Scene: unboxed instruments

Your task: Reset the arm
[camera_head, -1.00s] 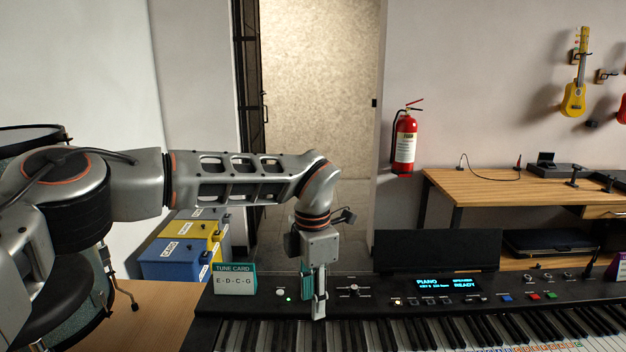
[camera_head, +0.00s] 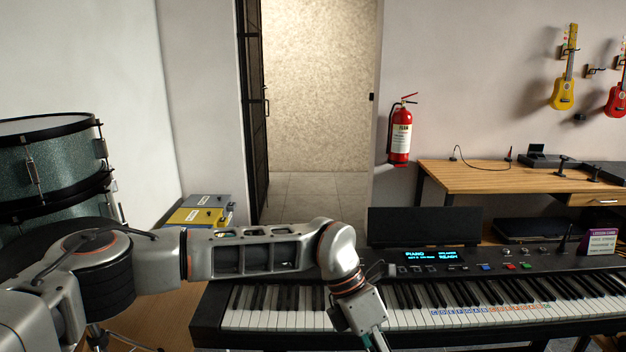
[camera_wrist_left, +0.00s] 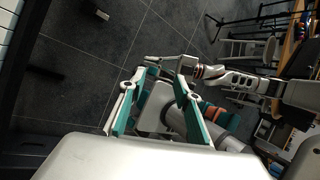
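My left arm reaches in from the left in the head view, in front of the keyboard (camera_head: 300,321). Its gripper (camera_head: 378,342) points down at the near edge of the keys, and its tips run out of the bottom of the picture. In the left wrist view, the two teal-padded fingers of my left gripper (camera_wrist_left: 158,108) stand apart with nothing held between them. What looks like my right arm shows beyond them, with its gripper (camera_wrist_left: 168,64) small and unclear. The right arm is not in the head view.
The keyboard's lit display (camera_head: 434,258) reads piano, ready. A purple-topped card (camera_head: 602,240) stands at its right end. A drum (camera_head: 50,165) is at the left, near stacked boxes (camera_head: 195,216). A wooden desk (camera_head: 480,177) stands behind. Dark tiled floor (camera_wrist_left: 95,75) is open below.

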